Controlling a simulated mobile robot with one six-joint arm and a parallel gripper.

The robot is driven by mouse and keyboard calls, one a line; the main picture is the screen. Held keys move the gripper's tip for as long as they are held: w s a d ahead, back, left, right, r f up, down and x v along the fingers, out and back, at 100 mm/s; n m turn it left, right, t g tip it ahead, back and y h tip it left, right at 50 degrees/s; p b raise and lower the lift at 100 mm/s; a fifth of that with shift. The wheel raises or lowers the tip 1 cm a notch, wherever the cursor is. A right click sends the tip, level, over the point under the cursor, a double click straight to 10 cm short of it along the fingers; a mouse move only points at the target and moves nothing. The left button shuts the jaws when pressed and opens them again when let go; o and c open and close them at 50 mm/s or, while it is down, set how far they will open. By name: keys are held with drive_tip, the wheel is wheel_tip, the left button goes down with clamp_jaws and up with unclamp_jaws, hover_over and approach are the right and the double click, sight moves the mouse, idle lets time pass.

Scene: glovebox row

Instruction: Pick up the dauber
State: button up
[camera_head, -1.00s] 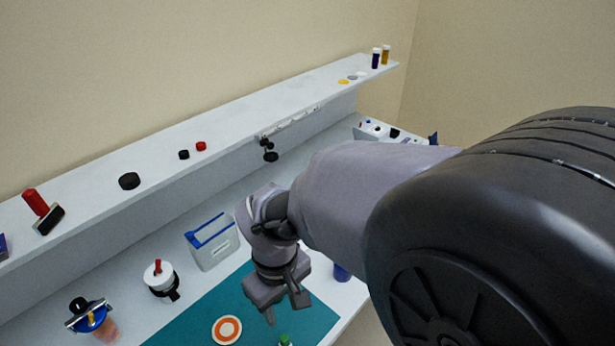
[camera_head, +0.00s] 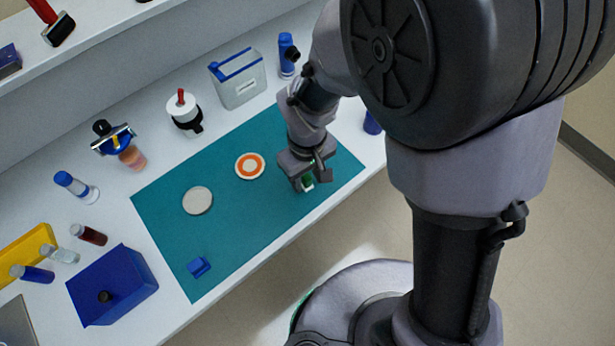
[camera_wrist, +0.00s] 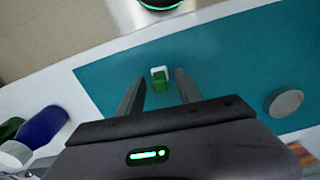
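A small green and white piece (camera_wrist: 160,78), which looks like the dauber, stands on the teal mat (camera_wrist: 225,55). It also shows in the head view (camera_head: 308,184), partly hidden by my gripper. My gripper (camera_wrist: 161,76) is open, its two dark fingers apart. In the wrist view the piece appears between the fingertips, with space on both sides. I see no contact. How far the tips are above the mat is hard to tell. In the head view my gripper (camera_head: 306,180) points down over the mat's right part.
On the mat are an orange-ringed disc (camera_head: 249,166), a grey disc (camera_head: 198,200) and a small blue block (camera_head: 199,266). A blue-lidded container (camera_head: 238,82) and a red-handled white pot (camera_head: 184,112) stand behind. A blue box (camera_head: 112,286) sits left.

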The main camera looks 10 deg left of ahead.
clamp_jaws()
